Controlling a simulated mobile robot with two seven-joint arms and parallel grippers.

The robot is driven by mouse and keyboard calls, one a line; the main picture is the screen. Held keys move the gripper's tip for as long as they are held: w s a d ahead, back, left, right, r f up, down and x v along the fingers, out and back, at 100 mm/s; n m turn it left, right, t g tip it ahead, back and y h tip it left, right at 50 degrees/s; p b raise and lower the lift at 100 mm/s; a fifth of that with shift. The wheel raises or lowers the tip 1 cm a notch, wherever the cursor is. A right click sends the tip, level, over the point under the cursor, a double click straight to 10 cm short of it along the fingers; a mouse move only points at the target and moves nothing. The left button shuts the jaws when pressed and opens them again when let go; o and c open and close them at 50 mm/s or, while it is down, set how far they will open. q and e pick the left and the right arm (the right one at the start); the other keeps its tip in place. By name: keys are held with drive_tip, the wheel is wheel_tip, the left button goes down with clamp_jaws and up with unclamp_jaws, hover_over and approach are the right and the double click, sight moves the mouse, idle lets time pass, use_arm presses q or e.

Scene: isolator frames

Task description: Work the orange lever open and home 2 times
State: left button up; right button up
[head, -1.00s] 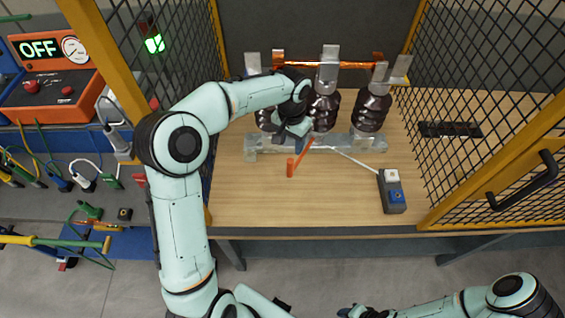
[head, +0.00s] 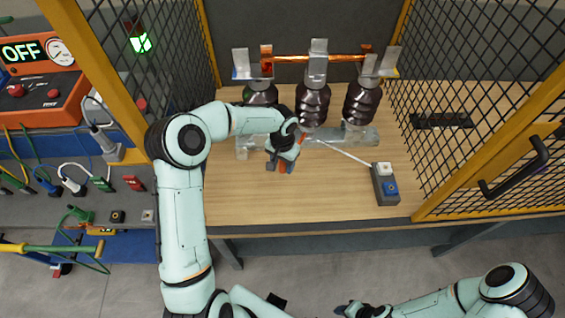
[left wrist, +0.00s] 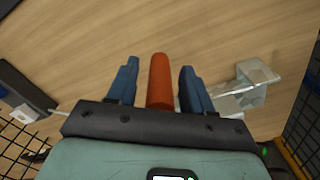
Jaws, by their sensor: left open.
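The orange lever (head: 287,169) is at the front of the isolator's grey base rail (head: 360,137). In the head view my gripper and wrist hide most of it. My left gripper (head: 279,164) is open at the lever. In the left wrist view the lever's orange grip (left wrist: 160,80) stands between the two blue fingers (left wrist: 158,84), with a gap on both sides. The isolator has brown ribbed insulators (head: 313,104) topped by grey metal plates, with a copper bar (head: 315,58) across behind. My right gripper (head: 350,309) is low at the bottom edge, its jaws unclear.
A grey box with a white and a blue button (head: 385,185) stands right of the lever, joined by a pale cable. Yellow-framed mesh panels (head: 480,110) flank the wooden bench. An orange unit reading OFF (head: 40,75) stands left. The bench front (head: 300,205) is clear.

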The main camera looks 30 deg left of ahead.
use_arm(q)
clamp_jaws()
drive_tip(key=shift+d, duration=0.2)
